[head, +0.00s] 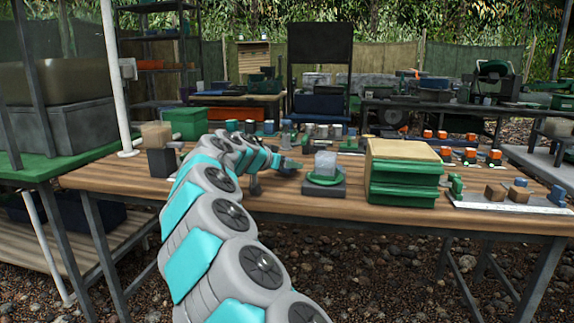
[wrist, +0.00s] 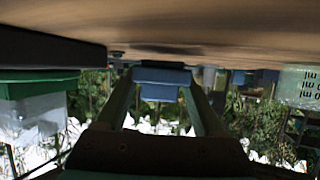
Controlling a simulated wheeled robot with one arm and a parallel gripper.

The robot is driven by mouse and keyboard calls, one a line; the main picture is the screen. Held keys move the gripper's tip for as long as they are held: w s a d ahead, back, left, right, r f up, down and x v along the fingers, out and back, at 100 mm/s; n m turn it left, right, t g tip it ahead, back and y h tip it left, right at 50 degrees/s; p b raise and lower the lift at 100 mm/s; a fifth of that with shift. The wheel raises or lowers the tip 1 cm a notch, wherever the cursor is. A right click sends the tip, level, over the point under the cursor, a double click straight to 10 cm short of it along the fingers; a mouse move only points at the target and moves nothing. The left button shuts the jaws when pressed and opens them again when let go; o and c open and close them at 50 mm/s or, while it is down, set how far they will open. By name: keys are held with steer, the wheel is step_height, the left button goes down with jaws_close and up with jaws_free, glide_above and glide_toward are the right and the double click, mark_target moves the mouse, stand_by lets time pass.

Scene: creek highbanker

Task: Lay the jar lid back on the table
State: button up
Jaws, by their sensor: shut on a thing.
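My gripper (head: 287,164) reaches low over the middle of the wooden table (head: 110,180). In the wrist view, which is upside down, my two fingers are shut on a blue-grey flat-sided piece (wrist: 162,77), which I take to be the jar lid. It is close to the table surface; I cannot tell whether it touches. In the head view the lid is too small and dark to make out clearly.
A dark base with a green disc and clear block (head: 325,165) stands just right of my gripper. Stacked green boxes (head: 403,183) with a tan top are further right. Several small jars and blocks line the table behind. A green box (head: 187,123) sits at the back left.

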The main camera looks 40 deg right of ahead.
steer(key=shift+s+f+b, duration=0.1)
steer(key=shift+f+b, duration=0.4)
steer(key=shift+f, duration=0.3)
steer(key=o, duration=1)
steer(key=shift+d+f, duration=0.1)
steer(key=o, duration=0.5)
steer(key=shift+s+f, duration=0.1)
steer(key=shift+f, duration=0.2)
steer(key=shift+c, duration=0.2)
steer(key=shift+f, duration=0.15)
steer(key=shift+r+g+p, duration=0.3)
steer(key=shift+r+p, duration=0.15)
steer(key=shift+p, duration=0.1)
steer(key=v, duration=0.4)
steer(key=r+v, duration=0.1)
steer(key=v, duration=0.7)
steer(key=shift+r, duration=0.45)
